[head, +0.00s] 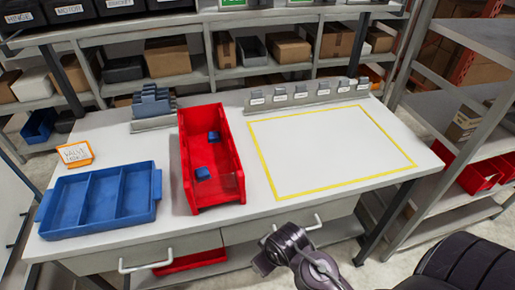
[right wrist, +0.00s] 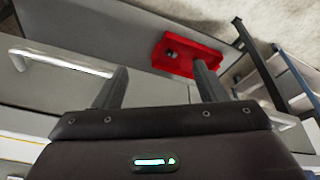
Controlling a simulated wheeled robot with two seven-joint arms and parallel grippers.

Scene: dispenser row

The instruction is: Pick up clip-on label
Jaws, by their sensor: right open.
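Several small clip-on labels, white tags on grey clips, stand in a row on a grey rail (head: 308,96) at the back right of the table; one clip-on label (head: 301,92) is near the middle of the row. Their print is too small to read. My right gripper (head: 262,265) is low in front of the table's front edge, far from the labels. In the right wrist view its two fingers (right wrist: 160,88) are apart with nothing between them. The labels do not show in that view. My left gripper is not in view.
A yellow-outlined area (head: 330,148) on the table is empty. A red bin (head: 186,160) holds two blue pieces. A blue tray (head: 103,200), an orange-framed card (head: 76,153) and a grey rack with blue-grey pieces (head: 152,105) stand left. Drawer handles project in front.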

